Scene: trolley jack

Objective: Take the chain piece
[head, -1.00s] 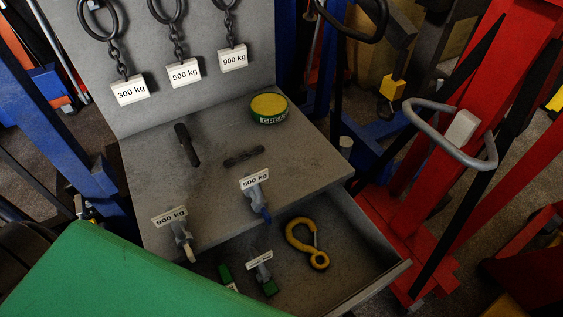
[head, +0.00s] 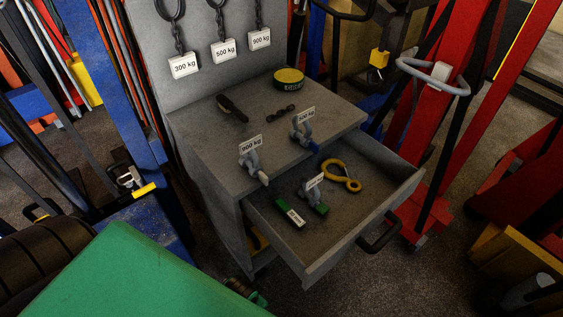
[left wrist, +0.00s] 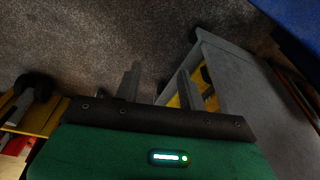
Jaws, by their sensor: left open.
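The chain piece (head: 281,113) is a short dark length of links lying on the grey cabinet top (head: 215,145), between a dark handled tool (head: 232,109) and a green and yellow grease tin (head: 289,79). My left gripper (left wrist: 155,85) shows in the left wrist view with its two grey fingers apart and nothing between them. It is over the floor beside the cabinet's side, away from the chain piece. The chain piece is not seen in the left wrist view. My right gripper is in neither view.
A drawer (head: 310,250) stands open at the front, holding a yellow hook (head: 342,178), a shackle and a green item (head: 291,213). Tagged shackles stand along the top's front edge. Labelled chains hang on the back panel (head: 200,85). Red frames (head: 435,100) stand at right.

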